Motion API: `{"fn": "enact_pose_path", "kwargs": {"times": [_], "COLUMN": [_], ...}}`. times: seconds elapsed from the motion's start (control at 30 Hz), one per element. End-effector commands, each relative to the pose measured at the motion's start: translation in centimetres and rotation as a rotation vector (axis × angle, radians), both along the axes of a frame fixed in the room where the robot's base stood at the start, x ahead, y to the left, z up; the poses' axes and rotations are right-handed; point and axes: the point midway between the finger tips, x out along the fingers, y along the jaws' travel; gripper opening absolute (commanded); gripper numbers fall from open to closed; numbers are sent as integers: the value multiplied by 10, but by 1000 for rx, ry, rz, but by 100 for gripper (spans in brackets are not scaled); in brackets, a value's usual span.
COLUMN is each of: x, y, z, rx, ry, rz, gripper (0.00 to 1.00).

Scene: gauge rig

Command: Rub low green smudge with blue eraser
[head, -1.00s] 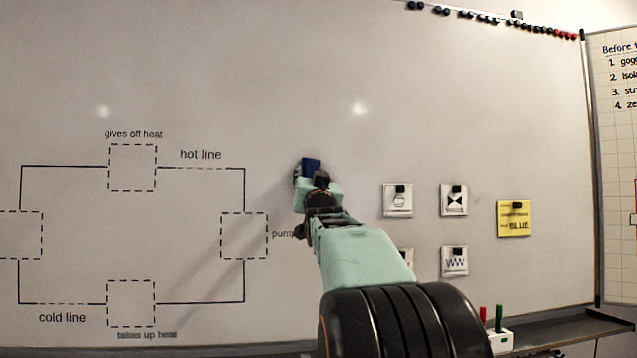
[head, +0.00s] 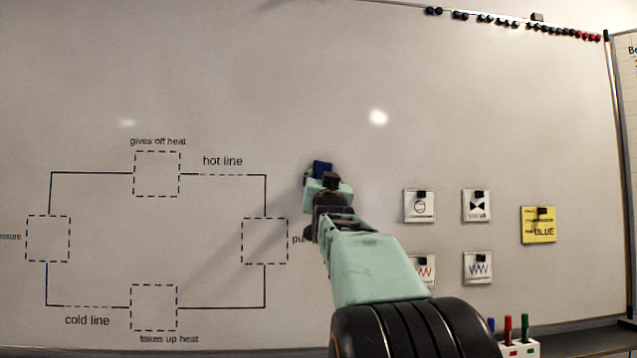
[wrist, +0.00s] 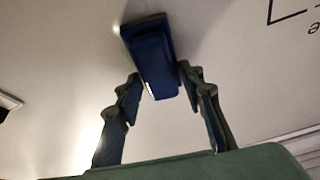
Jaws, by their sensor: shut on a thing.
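The blue eraser (head: 322,168) is at the end of my arm, in front of the whiteboard (head: 250,90). In the wrist view the eraser (wrist: 151,58) sits between the fingertips of my gripper (wrist: 157,85), which is shut on it. Its dark pad side faces the board; I cannot tell whether it touches. My gripper in the head view (head: 325,183) is partly hidden by my own arm. No green smudge can be made out in either current view; part of the lower board is hidden behind my arm.
A black line diagram (head: 157,174) with dashed boxes covers the left of the board. Several magnet cards (head: 419,206) and a yellow note (head: 538,225) are on the right. A white holder (head: 518,349) with markers stands at the lower right.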

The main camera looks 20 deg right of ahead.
Motion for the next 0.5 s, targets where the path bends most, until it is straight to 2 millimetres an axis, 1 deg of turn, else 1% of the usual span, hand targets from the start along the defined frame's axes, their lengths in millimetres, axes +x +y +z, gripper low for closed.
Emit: {"fn": "enact_pose_path", "kwargs": {"times": [0.03, 0.1, 0.2, 0.43, 0.5], "x": [-2, -4, -6, -7, -9], "y": [-7, -13, -20, -27, -33], "z": [-3, -1, 0, 1, 1], "rx": [-1, 0, -2, 0, -1], "ry": [-1, -1, -1, -1, 0], "rz": [-5, -4, -4, -3, -5], "gripper": [16, 16, 16, 16, 16]}}
